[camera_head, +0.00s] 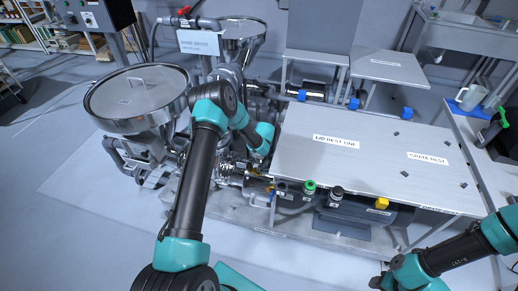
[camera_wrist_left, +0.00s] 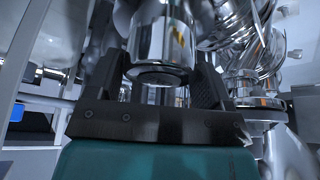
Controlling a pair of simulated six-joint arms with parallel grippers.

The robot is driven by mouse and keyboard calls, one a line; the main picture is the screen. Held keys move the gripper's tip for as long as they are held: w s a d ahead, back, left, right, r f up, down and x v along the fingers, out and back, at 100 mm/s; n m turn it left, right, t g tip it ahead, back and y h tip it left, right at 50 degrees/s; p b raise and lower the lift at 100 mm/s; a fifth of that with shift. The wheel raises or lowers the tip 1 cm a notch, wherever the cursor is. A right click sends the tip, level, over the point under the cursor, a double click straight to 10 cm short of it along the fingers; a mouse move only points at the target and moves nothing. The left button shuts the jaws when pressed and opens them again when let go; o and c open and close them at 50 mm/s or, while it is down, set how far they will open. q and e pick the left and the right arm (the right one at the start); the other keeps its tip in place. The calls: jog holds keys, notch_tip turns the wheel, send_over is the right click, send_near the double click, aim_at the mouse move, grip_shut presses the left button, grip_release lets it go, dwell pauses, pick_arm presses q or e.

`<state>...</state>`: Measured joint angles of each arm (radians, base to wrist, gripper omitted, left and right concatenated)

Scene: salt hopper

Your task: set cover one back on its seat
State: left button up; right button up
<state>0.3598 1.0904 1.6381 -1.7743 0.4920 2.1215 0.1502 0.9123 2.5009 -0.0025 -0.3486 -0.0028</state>
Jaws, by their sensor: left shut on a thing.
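In the left wrist view my left gripper (camera_wrist_left: 162,78) has its dark fingers on either side of a shiny chrome cylindrical piece (camera_wrist_left: 160,35) and is shut on it. I cannot tell whether this piece is cover one. In the head view my left arm reaches over the machine and bends down, with the wrist (camera_head: 262,138) between the hoppers and the plate; the fingertips are hidden there. A round lid with a handle (camera_head: 135,92) lies on the left hopper. The plate's label "LID REST ONE" (camera_head: 336,142) has nothing on it. My right gripper (camera_head: 379,283) is barely visible at the bottom right.
A second hopper (camera_head: 240,32) stands behind. A grey plate (camera_head: 375,165), also labelled "CRATE REST", fills the right of the machine and is clear. A side table with a mug (camera_head: 470,97) stands at right.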

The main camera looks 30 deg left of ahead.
pick_arm(q)
jog(key=shift+f, duration=0.15)
jog(key=o, duration=1.1)
jog(key=shift+o, duration=0.2)
